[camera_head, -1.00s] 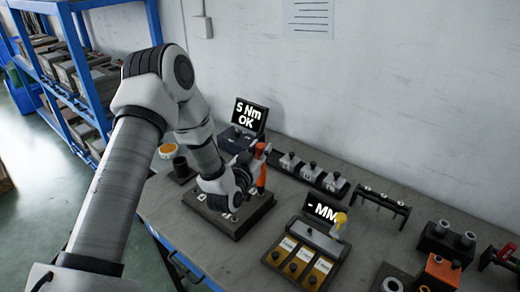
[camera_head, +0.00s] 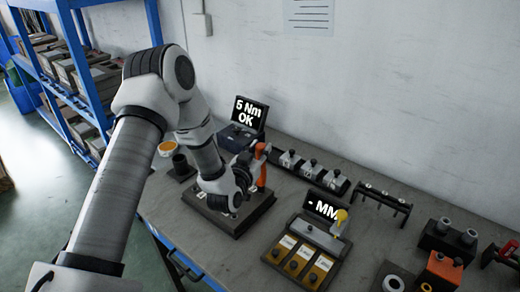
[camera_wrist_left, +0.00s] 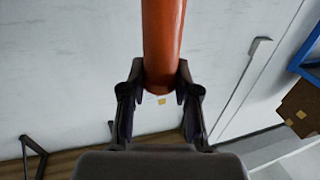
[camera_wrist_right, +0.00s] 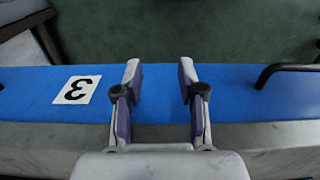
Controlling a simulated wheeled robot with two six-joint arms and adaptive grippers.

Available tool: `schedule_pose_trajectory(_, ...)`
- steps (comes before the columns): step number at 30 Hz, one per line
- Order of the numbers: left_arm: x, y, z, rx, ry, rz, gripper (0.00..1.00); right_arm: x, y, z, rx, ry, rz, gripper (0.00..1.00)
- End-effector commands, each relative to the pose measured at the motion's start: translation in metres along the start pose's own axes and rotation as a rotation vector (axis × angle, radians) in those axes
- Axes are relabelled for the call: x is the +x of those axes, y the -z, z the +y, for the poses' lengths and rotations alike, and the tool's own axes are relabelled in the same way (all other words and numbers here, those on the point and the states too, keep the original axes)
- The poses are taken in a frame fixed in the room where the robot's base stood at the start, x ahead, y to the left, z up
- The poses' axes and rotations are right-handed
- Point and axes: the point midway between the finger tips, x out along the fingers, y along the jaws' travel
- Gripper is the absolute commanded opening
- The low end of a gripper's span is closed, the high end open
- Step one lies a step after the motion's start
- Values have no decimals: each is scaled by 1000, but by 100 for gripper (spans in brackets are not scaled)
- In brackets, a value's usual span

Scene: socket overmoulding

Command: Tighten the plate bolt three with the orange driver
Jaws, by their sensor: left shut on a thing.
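The orange driver (camera_head: 262,176) stands roughly upright at the back right of the dark plate block (camera_head: 236,224). My left gripper (camera_head: 257,160) is shut on the driver. In the left wrist view the orange handle (camera_wrist_left: 163,45) lies between the fingers (camera_wrist_left: 160,85). The driver's tip and the bolt under it cannot be made out, and my left wrist hides much of the plate top. Behind the plate a display (camera_head: 250,112) reads "5 Nm OK". My right gripper (camera_wrist_right: 160,80) is open and empty, and shows only in its wrist view.
Right of the plate stands a unit with yellow labelled bins (camera_head: 299,263) and a "- MM" display (camera_head: 322,208). A black cylinder (camera_head: 181,163) stands left of the plate.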

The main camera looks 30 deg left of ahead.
Motion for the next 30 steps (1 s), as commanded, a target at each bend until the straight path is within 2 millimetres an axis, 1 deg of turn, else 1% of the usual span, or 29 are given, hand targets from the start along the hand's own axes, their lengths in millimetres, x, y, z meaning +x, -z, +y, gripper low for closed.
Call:
schedule_pose_trajectory(24,0,-11,0,0,0,-3,0,9,0,0,0,0,0,40)
schedule_pose_trajectory(30,-1,-11,0,0,-1,-5,0,8,0,0,0,0,0,40)
